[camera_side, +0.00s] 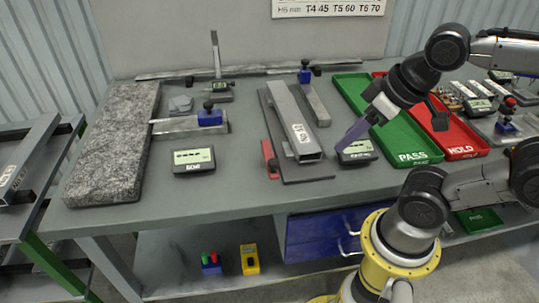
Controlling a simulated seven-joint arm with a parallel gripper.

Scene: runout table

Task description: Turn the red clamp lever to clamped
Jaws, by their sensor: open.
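The red clamp lever (270,157) stands at the left front side of a dark fixture plate (308,179) on the bench. A square steel tube (292,120) with a white label lies lengthwise on the plate, just right of the lever. My gripper (354,121) is open and empty, above the bench to the right of the tube. Its purple-grey fingers point down and left, well apart from the lever. The lever's pivot and its exact angle are too small to tell.
A display unit (357,151) sits under my gripper. Green PASS (412,153) and red HOLD (466,152) trays lie to the right. A granite slab (112,150), a blue-topped gauge (209,117) and another display (194,161) stand left. Bench between that display and the lever is clear.

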